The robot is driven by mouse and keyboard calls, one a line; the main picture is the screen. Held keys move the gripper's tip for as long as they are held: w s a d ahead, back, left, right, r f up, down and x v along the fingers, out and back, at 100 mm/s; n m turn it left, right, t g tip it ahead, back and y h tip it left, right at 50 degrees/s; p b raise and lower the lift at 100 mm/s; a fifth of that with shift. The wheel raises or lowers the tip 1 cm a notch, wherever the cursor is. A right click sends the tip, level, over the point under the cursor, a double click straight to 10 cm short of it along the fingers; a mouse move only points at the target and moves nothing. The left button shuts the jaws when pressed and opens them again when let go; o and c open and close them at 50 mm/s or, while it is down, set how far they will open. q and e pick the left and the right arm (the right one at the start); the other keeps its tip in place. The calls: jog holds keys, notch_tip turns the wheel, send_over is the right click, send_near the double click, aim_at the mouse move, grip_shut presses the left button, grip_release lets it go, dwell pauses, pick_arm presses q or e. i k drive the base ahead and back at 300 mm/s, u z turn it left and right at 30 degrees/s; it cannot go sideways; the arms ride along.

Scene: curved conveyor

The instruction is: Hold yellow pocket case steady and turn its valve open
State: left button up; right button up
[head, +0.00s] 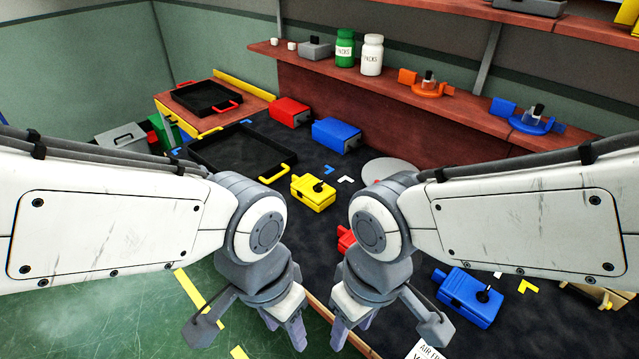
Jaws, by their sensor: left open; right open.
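The yellow pocket case (313,193) sits upright on the dark work surface (300,155), near the middle of the head view. A black valve with a round knob stands on its top, and a yellow tab sticks out at its left end. My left gripper (250,335) hangs below and to the left of the case, open and empty. My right gripper (385,335) hangs below and to the right of it, open and empty. Both are apart from the case, nearer the front edge. The valve's exact angle is too small to tell.
A black tray (205,172) with yellow handles lies left of the case. Red (290,112) and blue (336,134) boxes stand behind it. Another blue valve case (469,297) sits at front right. A red piece (345,240) is partly hidden by my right arm. A shelf (400,95) holds bottles.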

aim_at(317, 186)
jog(key=u, duration=1.6)
jog(key=i, duration=2.45)
jog(key=z, duration=3.1)
